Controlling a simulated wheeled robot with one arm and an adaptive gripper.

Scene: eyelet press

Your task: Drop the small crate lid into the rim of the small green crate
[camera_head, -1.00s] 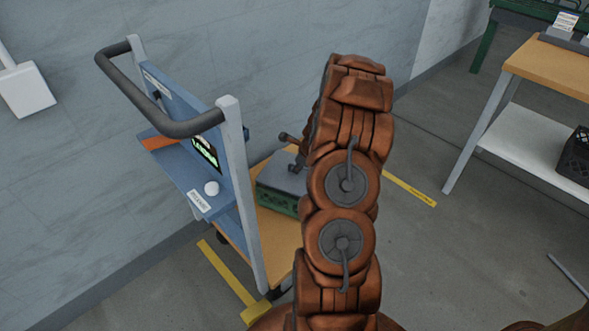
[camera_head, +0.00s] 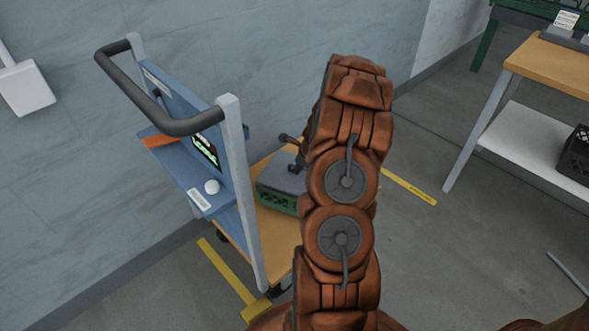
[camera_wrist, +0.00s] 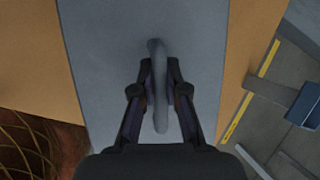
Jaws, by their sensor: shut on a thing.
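The grey crate lid (camera_head: 283,177) shows at the top of the small green crate (camera_head: 277,199), on the cart's wooden deck. My arm covers their right side in the head view. I cannot tell whether the lid sits inside the rim or just above it. In the wrist view the flat lid (camera_wrist: 100,60) fills the middle, with its upright grey handle between my fingers. My gripper (camera_wrist: 158,82) is shut on that handle. The crate is hidden under the lid in the wrist view.
The blue cart panel (camera_head: 190,165) with a grey post (camera_head: 240,190) and dark push bar (camera_head: 160,105) stands left of the crate. Bare wooden deck (camera_head: 280,235) shows in front of it. A table (camera_head: 560,70) stands at the right, with open floor between.

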